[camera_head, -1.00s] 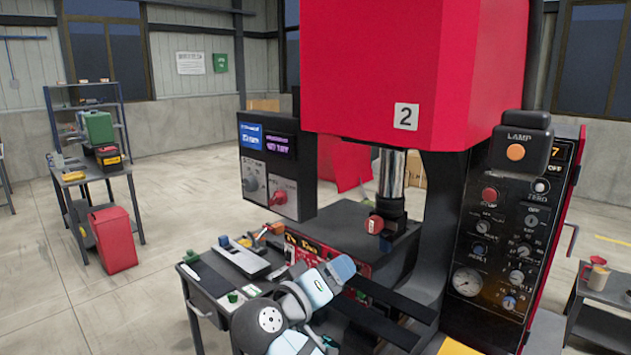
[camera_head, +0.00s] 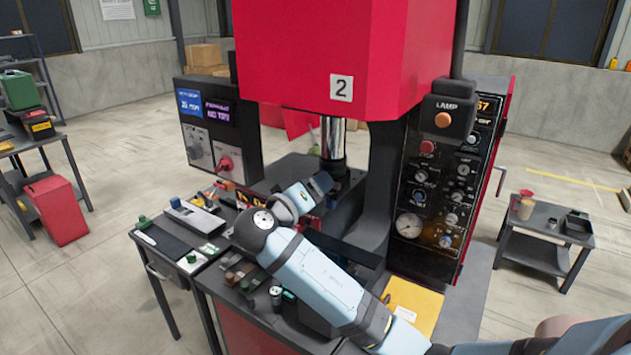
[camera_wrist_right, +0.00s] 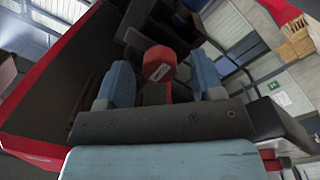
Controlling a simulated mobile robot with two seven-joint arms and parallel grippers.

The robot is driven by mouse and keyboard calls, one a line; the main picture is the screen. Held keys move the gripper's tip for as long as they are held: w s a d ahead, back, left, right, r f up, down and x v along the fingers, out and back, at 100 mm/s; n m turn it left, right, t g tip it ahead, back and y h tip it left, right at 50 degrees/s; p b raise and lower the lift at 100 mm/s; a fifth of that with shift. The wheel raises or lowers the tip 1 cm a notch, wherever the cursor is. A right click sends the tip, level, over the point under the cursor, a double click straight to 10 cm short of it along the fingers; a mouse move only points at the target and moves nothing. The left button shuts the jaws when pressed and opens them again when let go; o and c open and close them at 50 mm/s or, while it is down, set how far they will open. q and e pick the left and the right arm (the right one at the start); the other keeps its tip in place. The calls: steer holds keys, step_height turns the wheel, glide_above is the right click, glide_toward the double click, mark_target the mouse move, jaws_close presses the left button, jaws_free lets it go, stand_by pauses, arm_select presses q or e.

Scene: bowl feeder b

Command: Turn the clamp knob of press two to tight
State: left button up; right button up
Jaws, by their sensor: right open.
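My right gripper (camera_head: 322,184) is at the press opening, just below the ram, and hides the clamp knob in the head view. In the right wrist view the red clamp knob (camera_wrist_right: 159,63), with a pale mark on its face, shows between the two blue fingers. The fingers are open on either side of it, with gaps visible. My left gripper is in neither view now.
A control panel (camera_head: 428,185) with a gauge and dials stands right of the opening. A hanging control box (camera_head: 210,135) is at the left. A bench (camera_head: 165,245) with tools lies in front, and a yellow folder (camera_head: 413,303) near my arm.

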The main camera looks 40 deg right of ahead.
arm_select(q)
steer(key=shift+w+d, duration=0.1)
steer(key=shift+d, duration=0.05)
arm_select(e)
steer(key=shift+w+d, duration=0.15)
steer(key=shift+d, duration=0.25)
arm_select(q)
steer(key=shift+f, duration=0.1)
arm_select(e)
steer(key=shift+c, duration=0.2)
